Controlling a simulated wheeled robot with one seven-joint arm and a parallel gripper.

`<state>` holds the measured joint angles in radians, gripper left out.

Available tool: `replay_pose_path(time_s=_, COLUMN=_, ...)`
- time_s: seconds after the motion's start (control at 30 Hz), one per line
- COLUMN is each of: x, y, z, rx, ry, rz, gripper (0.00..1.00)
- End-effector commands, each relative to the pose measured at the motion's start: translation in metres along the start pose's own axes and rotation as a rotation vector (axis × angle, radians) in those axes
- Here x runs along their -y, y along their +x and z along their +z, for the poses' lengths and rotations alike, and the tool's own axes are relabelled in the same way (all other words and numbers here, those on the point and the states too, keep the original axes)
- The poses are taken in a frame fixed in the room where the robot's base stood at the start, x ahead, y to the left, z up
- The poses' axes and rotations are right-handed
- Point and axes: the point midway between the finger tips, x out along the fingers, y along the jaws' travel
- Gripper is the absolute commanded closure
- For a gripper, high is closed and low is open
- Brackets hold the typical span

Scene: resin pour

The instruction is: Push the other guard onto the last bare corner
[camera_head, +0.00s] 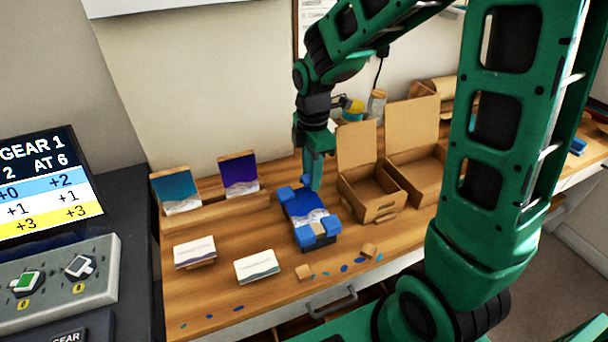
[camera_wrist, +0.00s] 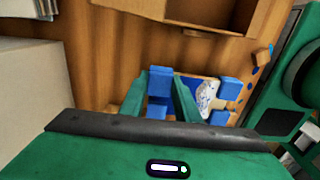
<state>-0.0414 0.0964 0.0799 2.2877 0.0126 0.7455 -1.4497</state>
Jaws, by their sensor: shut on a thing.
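A blue-and-white resin panel (camera_head: 308,206) lies on the wooden table in the head view; part of it also shows in the wrist view (camera_wrist: 204,94). Blue guards sit at its near corners, one of them at the near right (camera_wrist: 231,88). Another blue guard (camera_head: 285,193) is at the far left corner. My gripper (camera_head: 313,184) is low over the far right corner. In the wrist view its fingers are shut on a blue guard (camera_wrist: 160,82). The fingers partly hide where this guard meets the panel, so I cannot tell whether it is fully seated.
Two open cardboard boxes, a smaller one (camera_head: 372,191) and a larger one (camera_head: 418,175), stand right of the panel. Two white cards (camera_head: 194,252) (camera_head: 257,265) and small wood blocks (camera_head: 305,272) (camera_head: 369,250) lie nearer. Two colored pictures (camera_head: 177,190) (camera_head: 239,174) stand at the back left.

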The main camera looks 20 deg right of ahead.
Motion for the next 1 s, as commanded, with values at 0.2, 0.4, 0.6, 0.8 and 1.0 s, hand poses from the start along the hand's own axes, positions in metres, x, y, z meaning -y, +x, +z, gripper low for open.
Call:
replay_pose_path(time_s=0.2, x=0.001, y=-0.001, z=0.0, rx=0.0, ry=0.0, rz=0.0, gripper=0.92)
replay_pose_path(time_s=0.4, x=0.001, y=0.0, z=0.0, rx=0.0, ry=0.0, rz=0.0, gripper=0.92)
replay_pose_path(time_s=0.6, x=0.001, y=0.005, z=0.0, rx=0.0, ry=0.0, rz=-0.001, gripper=0.92)
replay_pose_path(time_s=0.8, x=0.001, y=0.009, z=0.0, rx=0.0, ry=-0.001, rz=0.0, gripper=0.92)
replay_pose_path(time_s=1.0, x=0.001, y=0.009, z=0.0, rx=0.0, ry=-0.001, rz=0.0, gripper=0.92)
